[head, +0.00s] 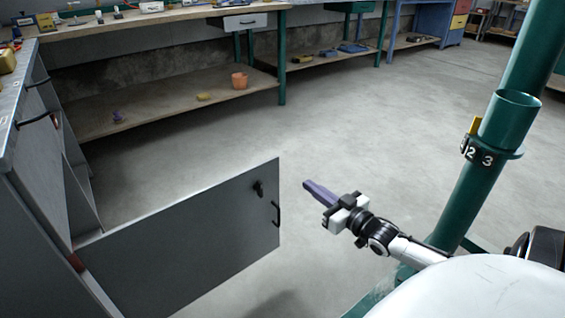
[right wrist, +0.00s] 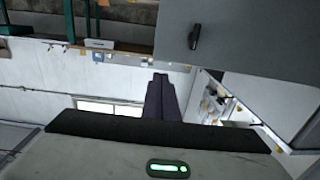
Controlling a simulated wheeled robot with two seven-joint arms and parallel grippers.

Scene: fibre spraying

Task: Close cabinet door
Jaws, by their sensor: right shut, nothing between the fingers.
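The grey cabinet (head: 30,190) stands at the left edge of the head view. Its door (head: 190,245) stands open, swung out to the right over the floor, with a black handle (head: 276,213) and a dark latch (head: 258,189) near its free edge. The door also shows at the top right of the right wrist view (right wrist: 260,50), with a dark knob (right wrist: 195,33). My right gripper (head: 308,186) is shut and empty, just right of the door's free edge, with a gap between them in the head view. My left gripper is not in view.
A green post (head: 505,130) with a number tag stands on the right. A long workbench (head: 150,20) with a low shelf (head: 170,100) runs along the back, holding an orange pot (head: 239,81). The concrete floor (head: 380,120) between is clear.

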